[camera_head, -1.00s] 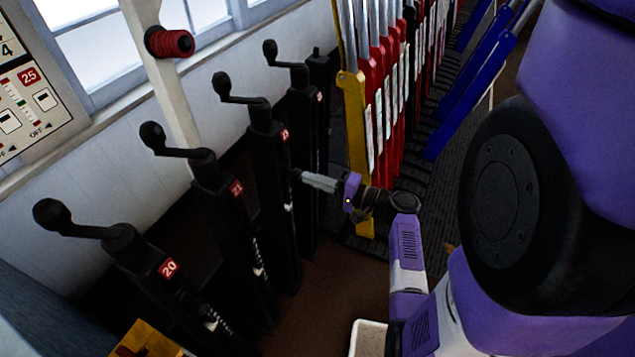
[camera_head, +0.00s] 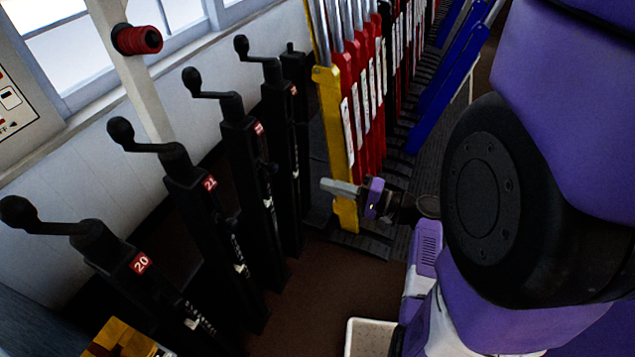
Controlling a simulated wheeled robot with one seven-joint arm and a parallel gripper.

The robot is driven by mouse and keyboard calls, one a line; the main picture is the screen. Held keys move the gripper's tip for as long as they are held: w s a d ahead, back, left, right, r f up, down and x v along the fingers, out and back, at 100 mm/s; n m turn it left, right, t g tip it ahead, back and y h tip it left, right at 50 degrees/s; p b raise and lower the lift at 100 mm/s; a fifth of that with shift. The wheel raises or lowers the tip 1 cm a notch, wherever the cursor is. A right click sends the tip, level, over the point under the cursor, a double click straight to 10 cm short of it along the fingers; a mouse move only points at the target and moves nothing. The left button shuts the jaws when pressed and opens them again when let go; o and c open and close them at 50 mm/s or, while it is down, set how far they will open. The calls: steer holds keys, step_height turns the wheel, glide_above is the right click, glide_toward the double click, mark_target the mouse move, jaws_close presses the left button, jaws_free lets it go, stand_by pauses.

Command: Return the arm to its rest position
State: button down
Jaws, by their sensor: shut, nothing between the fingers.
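My gripper (camera_head: 328,186) is at the end of my purple and grey arm, pointing left. It is shut with nothing in it. In the picture its tip lies in front of the lower part of the yellow lever (camera_head: 338,140). It is apart from the black crank posts to the left. Whether it touches the yellow lever I cannot tell. Most of my forearm is hidden behind my large purple and black upper arm at the right.
Black crank posts stand in a row, among them post 20 (camera_head: 140,275) and post 21 (camera_head: 205,200). Red levers (camera_head: 368,95) and blue levers (camera_head: 450,85) stand behind the yellow one. A white bin (camera_head: 370,338) is at the bottom. Brown floor (camera_head: 305,300) between is bare.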

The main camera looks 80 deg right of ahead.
steer(key=shift+s+a, duration=0.15)
steer(key=shift+s, duration=0.3)
